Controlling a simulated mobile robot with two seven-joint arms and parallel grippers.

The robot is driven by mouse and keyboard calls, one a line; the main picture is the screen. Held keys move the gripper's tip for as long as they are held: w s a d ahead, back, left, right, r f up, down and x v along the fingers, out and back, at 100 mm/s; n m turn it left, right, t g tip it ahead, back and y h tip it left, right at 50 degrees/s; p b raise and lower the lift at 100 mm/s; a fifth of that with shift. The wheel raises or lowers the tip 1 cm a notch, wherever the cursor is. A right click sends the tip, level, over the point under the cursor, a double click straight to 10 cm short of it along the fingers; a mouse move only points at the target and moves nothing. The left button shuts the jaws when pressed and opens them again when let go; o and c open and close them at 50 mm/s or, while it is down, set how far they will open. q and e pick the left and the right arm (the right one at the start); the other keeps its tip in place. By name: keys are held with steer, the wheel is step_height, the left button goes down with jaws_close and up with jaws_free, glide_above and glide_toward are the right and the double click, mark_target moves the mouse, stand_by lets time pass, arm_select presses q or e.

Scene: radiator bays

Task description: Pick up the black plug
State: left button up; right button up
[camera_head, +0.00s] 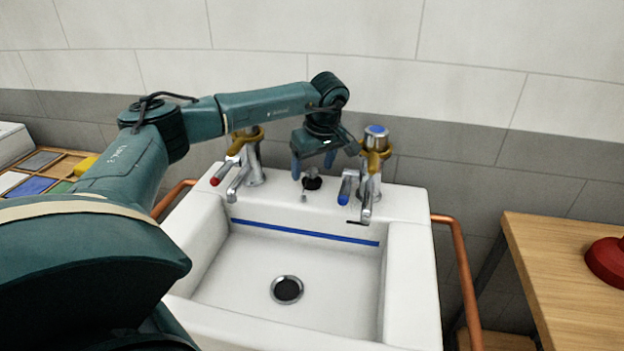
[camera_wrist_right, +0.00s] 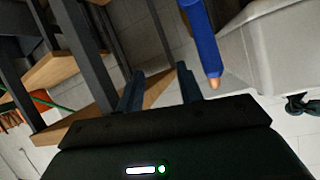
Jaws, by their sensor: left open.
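The black plug (camera_head: 312,183) sits on the back ledge of the white sink (camera_head: 408,290), between the two taps, with a small metal piece in front of it. My left gripper (camera_head: 313,170) points down over the plug. Its blue fingers are spread and empty, one on each side just above the plug; I cannot tell whether they touch it. My right gripper (camera_wrist_right: 160,88) shows only in the right wrist view. Its two dark fingers are apart with nothing between them.
A red-marked tap (camera_head: 240,165) and a blue-marked tap (camera_head: 374,160) flank the plug closely. Copper pipes (camera_head: 462,270) run beside the sink. A wooden bench (camera_head: 555,265) stands right. A blue-sleeved pipe (camera_wrist_right: 203,40) hangs close beside my right gripper.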

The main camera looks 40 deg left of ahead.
arm_select(q)
steer(key=shift+x, duration=1.2)
steer(key=c, duration=1.1)
